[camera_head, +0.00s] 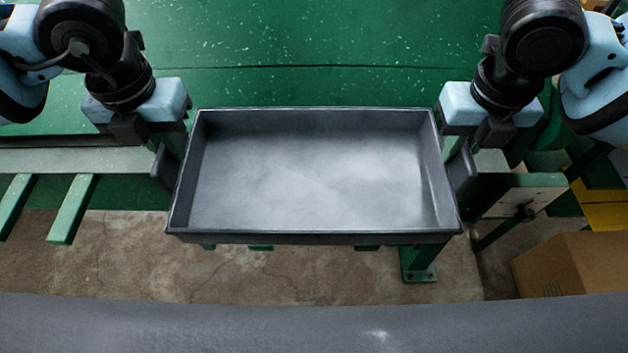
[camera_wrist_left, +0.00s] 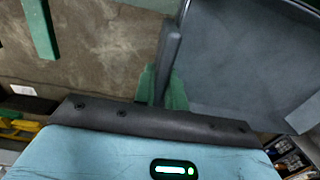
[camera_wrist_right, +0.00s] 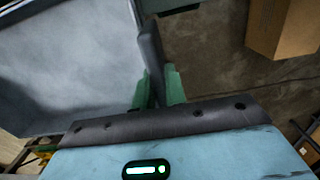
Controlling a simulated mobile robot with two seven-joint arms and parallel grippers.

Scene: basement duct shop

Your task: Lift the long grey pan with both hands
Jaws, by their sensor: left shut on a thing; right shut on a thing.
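The long grey pan (camera_head: 312,180) is empty and looks roughly level in the head view, with the floor and green frame parts showing below its near edge. My left gripper (camera_head: 168,160) is at the pan's left end, shut on the grey handle there; the left wrist view shows the green fingers (camera_wrist_left: 163,88) around the handle, beside the pan wall (camera_wrist_left: 235,75). My right gripper (camera_head: 457,155) is shut on the handle at the right end; the right wrist view shows its fingers (camera_wrist_right: 158,88) on that handle, beside the pan (camera_wrist_right: 75,70). Any gap under the pan is hidden.
A green speckled bench surface (camera_head: 310,40) lies behind the pan. Green bars (camera_head: 72,208) stick out at the left over the concrete floor. A cardboard box (camera_head: 565,265) stands at the lower right. A dark grey surface (camera_head: 300,325) crosses the bottom of the head view.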

